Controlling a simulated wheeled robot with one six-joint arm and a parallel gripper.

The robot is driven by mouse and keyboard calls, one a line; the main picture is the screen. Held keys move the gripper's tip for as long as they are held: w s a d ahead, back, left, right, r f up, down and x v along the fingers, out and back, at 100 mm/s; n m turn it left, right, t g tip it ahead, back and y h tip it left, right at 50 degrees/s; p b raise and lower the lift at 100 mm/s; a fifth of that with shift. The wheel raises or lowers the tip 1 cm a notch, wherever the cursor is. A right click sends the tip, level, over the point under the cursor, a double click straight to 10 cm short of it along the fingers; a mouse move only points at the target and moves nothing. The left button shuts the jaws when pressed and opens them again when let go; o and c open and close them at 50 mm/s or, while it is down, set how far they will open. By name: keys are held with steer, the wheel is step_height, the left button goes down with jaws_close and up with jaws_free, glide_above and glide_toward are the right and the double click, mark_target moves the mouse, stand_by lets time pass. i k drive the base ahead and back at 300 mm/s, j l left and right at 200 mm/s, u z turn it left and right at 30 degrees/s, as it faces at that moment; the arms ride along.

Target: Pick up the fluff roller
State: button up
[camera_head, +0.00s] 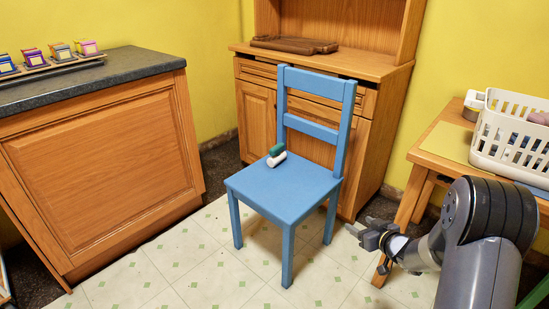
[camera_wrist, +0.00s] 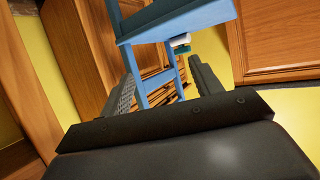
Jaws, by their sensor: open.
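The fluff roller (camera_head: 276,155) is a small item with a dark green part and a white part. It lies on the seat of the blue chair (camera_head: 285,196), toward the back left of the seat. In the wrist view, part of it (camera_wrist: 181,42) peeks past the edge of the chair seat (camera_wrist: 180,22), which hides the rest. My gripper (camera_head: 358,232) is to the right of the chair, below seat height, apart from the roller. Its jaws are open and empty, and both fingers show in the wrist view (camera_wrist: 161,72).
A wooden cabinet (camera_head: 340,65) bearing brown boards stands behind the chair. At the right, a wooden table (camera_head: 437,139) holds a white basket (camera_head: 515,137). The tiled floor before the chair is clear.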

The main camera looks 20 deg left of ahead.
mark_target(277, 153)
steer(key=i+l+u, duration=0.1)
steer(key=i+u, duration=0.25)
steer(key=i, duration=0.2)
steer(key=i+l+u, duration=0.35)
steer(key=i, duration=0.2)
steer(key=i+l+u, duration=0.35)
steer(key=i, duration=0.2)
